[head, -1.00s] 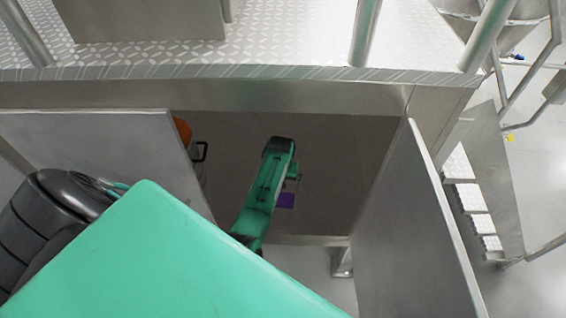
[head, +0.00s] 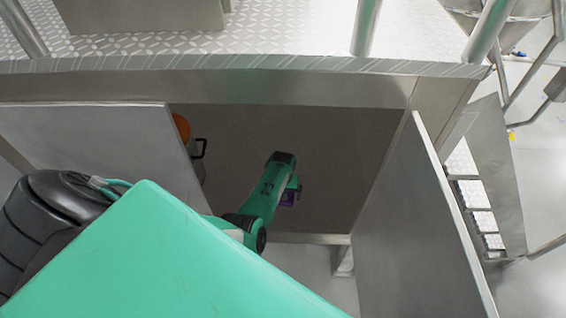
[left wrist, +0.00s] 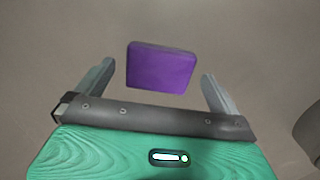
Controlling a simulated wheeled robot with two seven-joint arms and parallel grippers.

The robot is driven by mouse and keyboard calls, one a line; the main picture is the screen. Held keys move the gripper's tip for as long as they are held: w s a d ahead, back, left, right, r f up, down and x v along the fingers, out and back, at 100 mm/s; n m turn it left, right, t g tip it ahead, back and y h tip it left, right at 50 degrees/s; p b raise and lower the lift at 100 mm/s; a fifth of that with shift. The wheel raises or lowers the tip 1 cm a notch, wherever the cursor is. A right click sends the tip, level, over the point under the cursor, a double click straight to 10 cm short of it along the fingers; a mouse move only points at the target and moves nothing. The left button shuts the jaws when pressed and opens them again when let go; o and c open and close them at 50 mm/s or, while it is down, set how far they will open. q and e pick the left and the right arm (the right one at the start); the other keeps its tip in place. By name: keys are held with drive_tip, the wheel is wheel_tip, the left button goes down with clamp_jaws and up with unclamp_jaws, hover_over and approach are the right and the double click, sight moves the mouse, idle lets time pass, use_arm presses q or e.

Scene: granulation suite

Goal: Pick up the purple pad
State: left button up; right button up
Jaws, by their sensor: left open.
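The purple pad (left wrist: 161,68) is a small rectangular block on the grey-brown floor of the open cabinet. In the left wrist view it sits between and just ahead of the two fingers of my left gripper (left wrist: 158,84), with a gap on each side. In the head view the purple pad (head: 288,198) shows only in part, beside my green left arm and the gripper (head: 294,190). My left gripper is open and empty. My right gripper is not in view.
The cabinet's left door (head: 95,140) and right door (head: 415,220) stand open either side of the opening. An orange object (head: 181,128) and a dark handle (head: 200,149) are inside at the left. A patterned metal platform (head: 290,45) lies above.

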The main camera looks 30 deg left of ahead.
use_arm(q)
wheel_tip(320, 180, down, 3)
drive_tip(key=shift+b, duration=0.45)
drive_tip(key=shift+f, duration=0.1)
drive_tip(key=shift+c, duration=0.7)
drive_tip(key=c, duration=0.7)
drive_tip(key=shift+c, duration=0.4)
drive_tip(key=shift+r+p, duration=0.35)
drive_tip(key=shift+r, duration=0.3)
wheel_tip(320, 180, up, 5)
drive_tip(key=shift+f+p, duration=0.1)
drive_tip(key=shift+p, duration=0.85)
wheel_tip(320, 180, up, 14)
drive_tip(key=p, duration=0.1)
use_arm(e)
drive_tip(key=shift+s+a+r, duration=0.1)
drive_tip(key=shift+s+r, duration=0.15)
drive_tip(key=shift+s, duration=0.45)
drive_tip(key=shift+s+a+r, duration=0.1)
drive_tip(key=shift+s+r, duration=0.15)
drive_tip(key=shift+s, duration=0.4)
